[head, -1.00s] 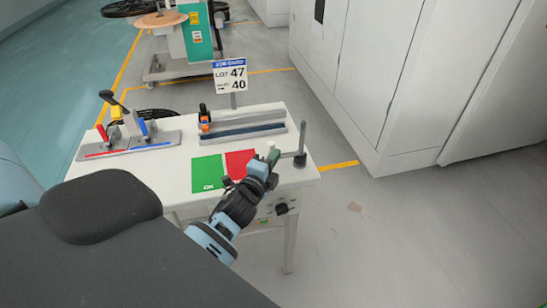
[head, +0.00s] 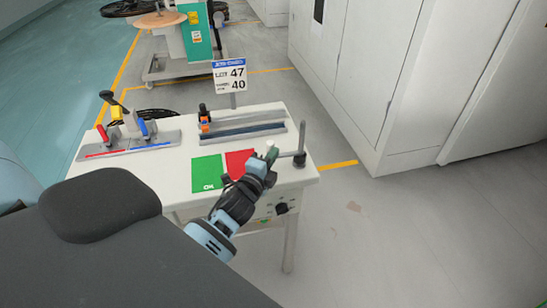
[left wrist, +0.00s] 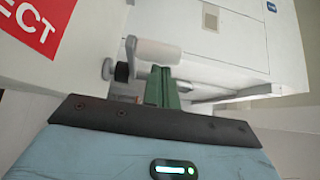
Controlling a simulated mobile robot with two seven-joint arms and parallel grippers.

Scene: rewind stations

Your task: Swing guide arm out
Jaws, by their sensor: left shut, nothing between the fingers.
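The guide arm (head: 288,154) is a grey bar on a dark upright post (head: 301,137) at the right end of the white table. A pale roller (head: 272,152) stands at its left end; it also shows as a white cylinder in the left wrist view (left wrist: 157,52). My left gripper (head: 269,160) is at this roller. Its green fingers (left wrist: 161,88) are shut with nothing held, their tips close below the roller in the wrist view. I cannot tell whether they touch it. My right gripper is not in view.
The white table (head: 160,178) carries a green card (head: 207,173), a red card (head: 239,162), a grey rail fixture (head: 245,132) and a fixture with levers (head: 130,142). A lot sign (head: 229,75) stands behind. White cabinets (head: 360,75) are at the right; floor between is clear.

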